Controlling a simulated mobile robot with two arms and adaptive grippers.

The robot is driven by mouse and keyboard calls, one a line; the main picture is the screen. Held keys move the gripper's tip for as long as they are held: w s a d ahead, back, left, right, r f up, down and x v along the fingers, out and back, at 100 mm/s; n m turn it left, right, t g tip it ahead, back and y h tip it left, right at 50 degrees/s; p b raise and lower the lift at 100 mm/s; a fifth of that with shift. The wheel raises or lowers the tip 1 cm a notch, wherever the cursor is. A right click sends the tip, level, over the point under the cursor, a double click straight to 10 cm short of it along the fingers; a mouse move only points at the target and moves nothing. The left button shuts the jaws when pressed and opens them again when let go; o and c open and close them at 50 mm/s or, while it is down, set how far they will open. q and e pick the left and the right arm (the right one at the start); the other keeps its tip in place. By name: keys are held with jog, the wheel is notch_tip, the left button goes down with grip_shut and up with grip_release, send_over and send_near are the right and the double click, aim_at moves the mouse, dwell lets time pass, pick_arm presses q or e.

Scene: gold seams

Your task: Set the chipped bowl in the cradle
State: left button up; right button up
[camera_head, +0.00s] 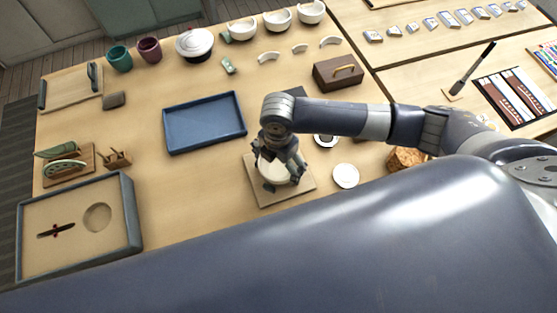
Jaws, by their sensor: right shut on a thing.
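My right gripper (279,178) is over a pale square wooden base (289,196), near the middle of the table, and points down. It is shut on a white bowl (272,170), which is mostly hidden behind the fingers. The base looks like the cradle, but its holding parts are hidden under the bowl and gripper. I cannot tell whether the bowl touches it. No chip on the held bowl can be made out. My left gripper is not in view.
A blue tray (205,145) lies left of the base and a white disc (345,176) right of it. A brown box (338,73) stands behind. White bowls (277,20) and shards (300,49) are at the back. A sand tray (130,215) is at front left.

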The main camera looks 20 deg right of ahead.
jog(key=shift+f, duration=0.2)
dwell(0.6)
jog(key=o, duration=0.7)
dwell(0.3)
notch_tip(320, 180, up, 6)
jog(key=p, duration=0.6)
dwell(0.6)
dwell(0.5)
